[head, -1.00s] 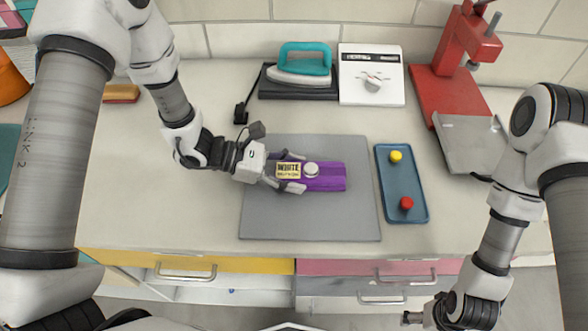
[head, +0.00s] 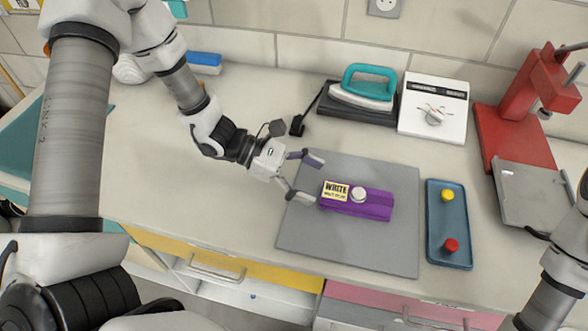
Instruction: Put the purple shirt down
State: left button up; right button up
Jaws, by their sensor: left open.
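The purple shirt (head: 374,206) lies folded on a grey mat (head: 390,249) on the counter. A yellow label reading "WHITE" (head: 336,190) and a round white piece (head: 358,194) sit on top of it. My left gripper (head: 309,180) is open just left of the shirt, its fingers spread and apart from it, with nothing between them. My right gripper is out of the picture; only part of my right arm shows at the right edge.
A teal iron (head: 367,87) on a dark base and a white device with a dial (head: 433,106) stand behind the mat. A blue tray (head: 448,249) with a yellow and a red knob lies to the right. A red press (head: 515,136) stands farther right.

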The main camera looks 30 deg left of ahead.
pick_arm(q)
jog(key=v, duration=0.5)
jog(key=shift+p, duration=0.3)
